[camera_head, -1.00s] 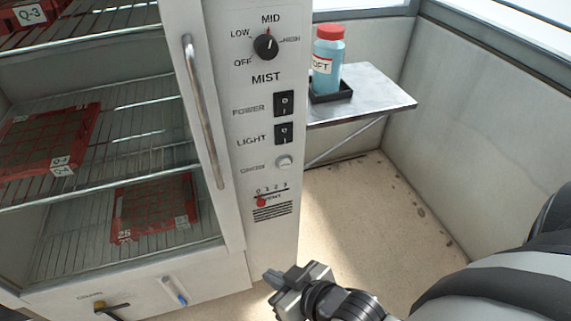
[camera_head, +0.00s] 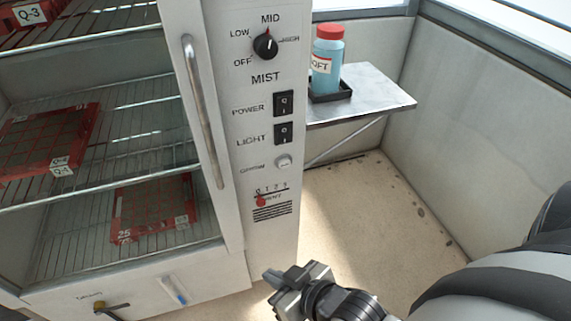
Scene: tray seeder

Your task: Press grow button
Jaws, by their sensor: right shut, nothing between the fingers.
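A small round white button (camera_head: 284,161) sits on the cabinet's white control panel (camera_head: 268,215), below the light switch. The label to its left is too blurred to read surely. My right gripper (camera_head: 270,277) is shut and empty at the bottom middle, below and apart from the button, in front of the panel's lower part. My left gripper is out of view.
Above the button are the light switch (camera_head: 283,133), power switch (camera_head: 283,103) and mist knob (camera_head: 265,46); below is a red vent slider (camera_head: 261,201). A cabinet handle (camera_head: 203,110) stands left. A metal shelf (camera_head: 385,100) holds a blue bottle (camera_head: 327,65).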

